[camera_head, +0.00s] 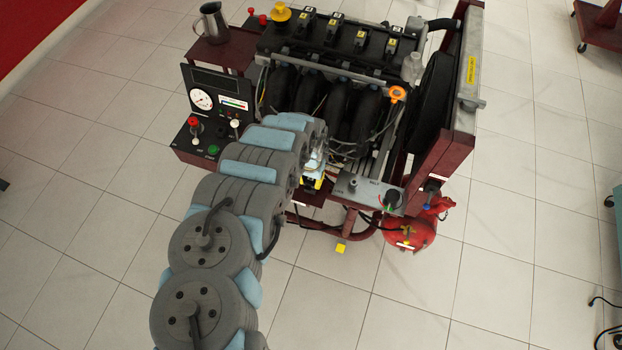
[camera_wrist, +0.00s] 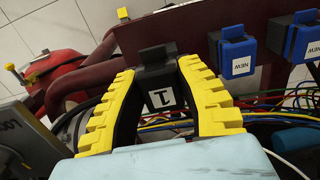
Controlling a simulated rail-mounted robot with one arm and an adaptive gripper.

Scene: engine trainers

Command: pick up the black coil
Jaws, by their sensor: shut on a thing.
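In the wrist view, the black coil (camera_wrist: 152,55) stands between the yellow-padded fingers of my gripper (camera_wrist: 156,70). In the head view, my gripper (camera_head: 313,181) is at the front of the engine trainer, mostly hidden behind my arm. I cannot make out the held coil there.
Two blue coils marked "NEW" (camera_wrist: 237,58) (camera_wrist: 304,38) sit on a dark red bar right of my gripper. Coloured wires (camera_wrist: 262,112) run close by. Several yellow-labelled black parts (camera_head: 334,27) top the engine (camera_head: 340,62).

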